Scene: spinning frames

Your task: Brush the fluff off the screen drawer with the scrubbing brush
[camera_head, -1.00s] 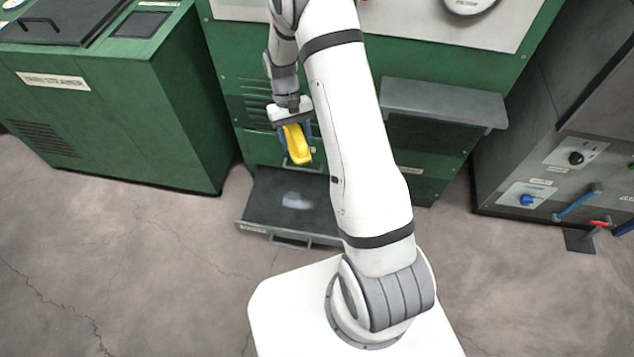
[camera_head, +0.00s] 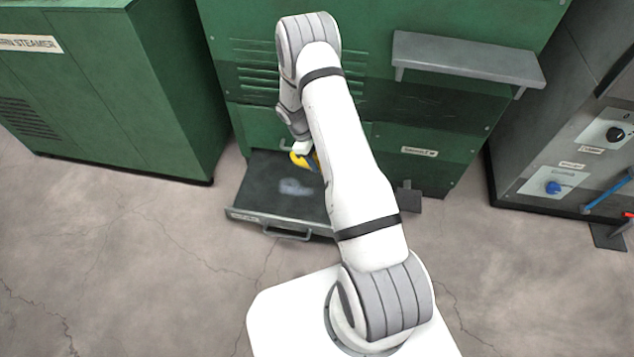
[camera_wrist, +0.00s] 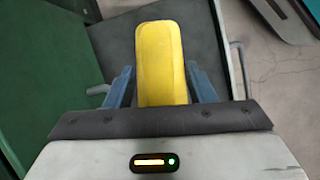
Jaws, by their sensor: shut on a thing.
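The screen drawer (camera_head: 245,205) is pulled out low at the front of the green machine. A pale patch of fluff (camera_head: 294,187) lies on its dark screen. My gripper (camera_wrist: 163,88) is shut on the yellow scrubbing brush (camera_wrist: 160,55), with a blue finger on each side of it. In the head view the brush (camera_head: 303,160) is above the back part of the drawer, behind and right of the fluff, partly hidden by my arm. In the wrist view the brush covers part of the drawer, and no fluff can be made out. I cannot tell whether the bristles touch the screen.
A grey shelf (camera_head: 468,60) juts from the green machine above and right of the drawer. A green steamer cabinet (camera_head: 130,95) stands at the left. A grey machine with knobs (camera_head: 565,150) stands at the right. The floor before the drawer is clear.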

